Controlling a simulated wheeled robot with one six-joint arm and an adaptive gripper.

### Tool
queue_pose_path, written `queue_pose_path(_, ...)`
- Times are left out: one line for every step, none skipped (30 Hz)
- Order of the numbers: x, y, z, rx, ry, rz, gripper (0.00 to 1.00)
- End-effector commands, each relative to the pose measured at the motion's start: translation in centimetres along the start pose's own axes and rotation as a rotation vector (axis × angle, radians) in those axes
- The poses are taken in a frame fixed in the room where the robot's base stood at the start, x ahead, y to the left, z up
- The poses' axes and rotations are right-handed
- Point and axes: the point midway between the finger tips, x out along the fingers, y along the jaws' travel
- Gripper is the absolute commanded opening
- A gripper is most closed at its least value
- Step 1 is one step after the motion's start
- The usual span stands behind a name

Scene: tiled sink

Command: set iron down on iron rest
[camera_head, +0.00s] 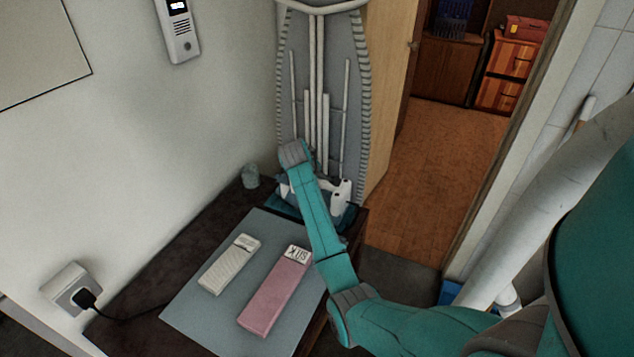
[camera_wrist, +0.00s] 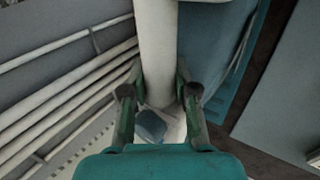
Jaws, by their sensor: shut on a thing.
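My gripper (camera_wrist: 160,82) is shut on a pale, rounded bar (camera_wrist: 157,40), which looks like the handle of the iron. In the head view, a white and teal object that looks like the iron (camera_head: 342,194) shows beside the end of my arm, which hides much of it. It is at the far end of the dark tabletop, before the upright ironing board (camera_head: 350,110). A dark teal surface (camera_head: 285,208) shows beneath it; I cannot tell whether this is the iron rest or whether the iron touches it. A teal surface (camera_wrist: 215,65) also lies right of the bar in the wrist view.
A grey-blue mat (camera_head: 200,315) on the dark table (camera_head: 150,318) bears a white box (camera_head: 228,265) and a pink box (camera_head: 272,300). A small grey jar (camera_head: 250,176) stands at the wall. A plug (camera_head: 85,298) with a cord is at left. An open doorway is right.

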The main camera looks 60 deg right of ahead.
Motion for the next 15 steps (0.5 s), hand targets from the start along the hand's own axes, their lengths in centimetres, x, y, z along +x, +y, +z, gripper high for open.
queue_pose_path(-0.15, 0.22, -0.08, 0.002, 0.003, 0.005, 0.00)
queue_pose_path(-0.12, 0.20, -0.08, 0.002, 0.003, 0.005, 0.00)
queue_pose_path(-0.09, 0.18, -0.08, 0.002, 0.003, 0.005, 0.00)
queue_pose_path(-0.06, 0.16, -0.08, 0.002, 0.003, 0.005, 0.00)
queue_pose_path(-0.06, 0.16, -0.08, 0.002, 0.003, 0.005, 0.33)
queue_pose_path(-0.06, 0.16, -0.08, 0.002, 0.003, 0.005, 0.43)
queue_pose_path(-0.05, 0.15, -0.08, 0.002, 0.003, 0.005, 0.51)
queue_pose_path(-0.03, 0.13, -0.07, 0.002, 0.003, 0.004, 0.58)
queue_pose_path(-0.01, 0.10, -0.06, 0.001, 0.002, 0.004, 0.58)
queue_pose_path(0.00, 0.08, -0.05, 0.001, 0.002, 0.003, 0.58)
queue_pose_path(0.02, 0.06, -0.05, 0.001, 0.002, 0.003, 0.58)
queue_pose_path(0.03, 0.04, -0.04, 0.001, 0.001, 0.002, 0.58)
queue_pose_path(0.04, 0.03, -0.04, 0.001, 0.001, 0.002, 0.58)
queue_pose_path(0.05, 0.02, -0.03, 0.001, 0.001, 0.002, 0.58)
queue_pose_path(0.26, -0.26, 0.06, -0.002, -0.002, -0.004, 0.58)
